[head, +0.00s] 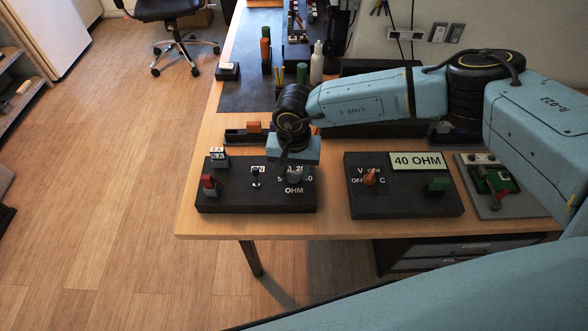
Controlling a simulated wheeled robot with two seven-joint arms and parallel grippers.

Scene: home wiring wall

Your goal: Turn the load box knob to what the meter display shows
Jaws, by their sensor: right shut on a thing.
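The load box (235,200) is a dark box at the front left of the table, with a dial marked OHM on its right side. My right gripper (295,174) points down over that dial and is shut on the knob. The gripper covers the knob and part of the scale, so I cannot tell where the knob points. The meter (400,206) is a dark box to the right. Its display (417,161) reads 40 OHM. My left gripper is not in view.
The load box also has a red lever (209,184) and a small toggle switch (256,177). A grey plate with a green board (497,180) lies at the right. A white bottle (317,63) and other items stand behind. Bare wood (331,185) separates the two boxes.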

